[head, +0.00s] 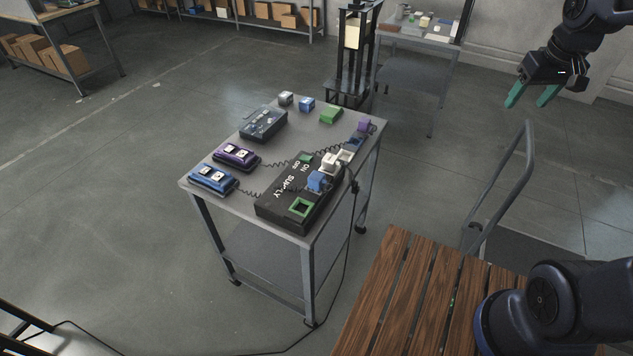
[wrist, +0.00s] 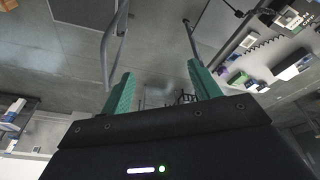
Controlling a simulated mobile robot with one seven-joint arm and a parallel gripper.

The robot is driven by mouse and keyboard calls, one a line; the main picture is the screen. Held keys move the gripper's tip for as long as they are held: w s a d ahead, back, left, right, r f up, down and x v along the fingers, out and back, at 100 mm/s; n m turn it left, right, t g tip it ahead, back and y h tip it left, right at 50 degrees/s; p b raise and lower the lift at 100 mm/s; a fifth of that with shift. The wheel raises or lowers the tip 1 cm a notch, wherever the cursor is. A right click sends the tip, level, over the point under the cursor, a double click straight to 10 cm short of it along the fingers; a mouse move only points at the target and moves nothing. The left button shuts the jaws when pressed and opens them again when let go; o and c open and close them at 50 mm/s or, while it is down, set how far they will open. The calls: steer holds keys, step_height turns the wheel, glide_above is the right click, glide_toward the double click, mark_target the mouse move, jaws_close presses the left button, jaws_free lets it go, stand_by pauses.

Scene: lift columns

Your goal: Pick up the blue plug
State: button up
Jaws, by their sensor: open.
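A blue plug-like block (head: 316,181) sits on the black supply box (head: 270,209) marked "SUPPLY", on the grey cart. A second blue block (head: 307,104) lies at the cart's back edge. Another small blue piece (head: 354,142) shows near the right edge, partly hidden. I cannot tell for certain which is the plug meant. My gripper (head: 530,97) is open and empty, high at the upper right, well away from the cart. The cart top shows small at the right of that view.
Blue (head: 213,179) and purple (head: 236,157) control units with coiled cords, a dark box (head: 264,123), green block (head: 331,115) and purple block (head: 365,126) crowd the cart. A black cable hangs off its right side. A trolley handle (head: 527,160) and wooden slats (head: 400,290) stand nearby.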

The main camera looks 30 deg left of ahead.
steer(key=a+f+n+g, duration=0.1)
steer(key=a+f+n, duration=0.1)
steer(key=a, duration=0.5)
steer(key=a+f+n, duration=0.2)
steer(key=a, duration=0.5)
steer(key=n+g+h, duration=0.1)
steer(key=n+g, duration=0.1)
steer(key=n, duration=0.6)
glide_toward(317, 176)
steer(key=shift+a+f, duration=0.1)
steer(key=shift+a, duration=0.3)
step_height(317, 176, down, 5)
steer(key=shift+f, duration=0.1)
steer(key=shift+s+d+f, duration=0.1)
steer(key=shift+d+f, duration=0.05)
steer(key=shift+f, duration=1.1)
steer(key=shift+d+f, duration=0.15)
steer(key=shift+f, duration=1.1)
steer(key=c, duration=1)
